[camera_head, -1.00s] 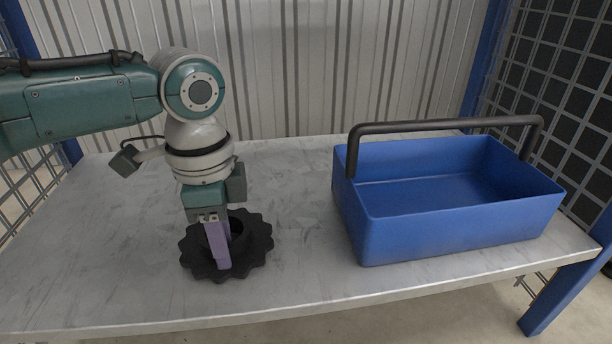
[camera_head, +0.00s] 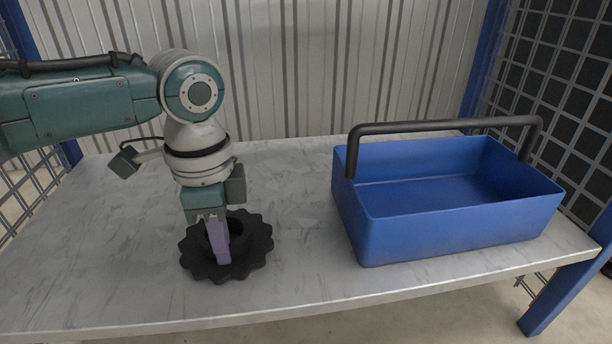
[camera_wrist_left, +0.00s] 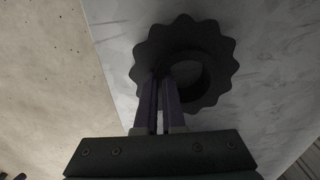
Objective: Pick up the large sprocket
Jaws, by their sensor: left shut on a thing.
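The large sprocket (camera_head: 256,243) is a black toothed ring with a raised hub, lying flat on the grey table at the left. It also shows in the left wrist view (camera_wrist_left: 222,62). My left gripper (camera_head: 220,256) points down at it, with purple fingers over the near side of the hub. In the left wrist view the fingers (camera_wrist_left: 163,85) are close together on the hub's wall, one of them inside the opening. The left gripper is shut on the sprocket's hub. The fingertips are partly hidden. My right gripper is not in view.
A blue open tote (camera_head: 460,240) with a dark handle (camera_head: 440,126) stands on the right of the table (camera_head: 300,215); its visible inside is empty. The table is clear between sprocket and tote. Mesh panels and a corrugated wall (camera_head: 320,60) bound the space.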

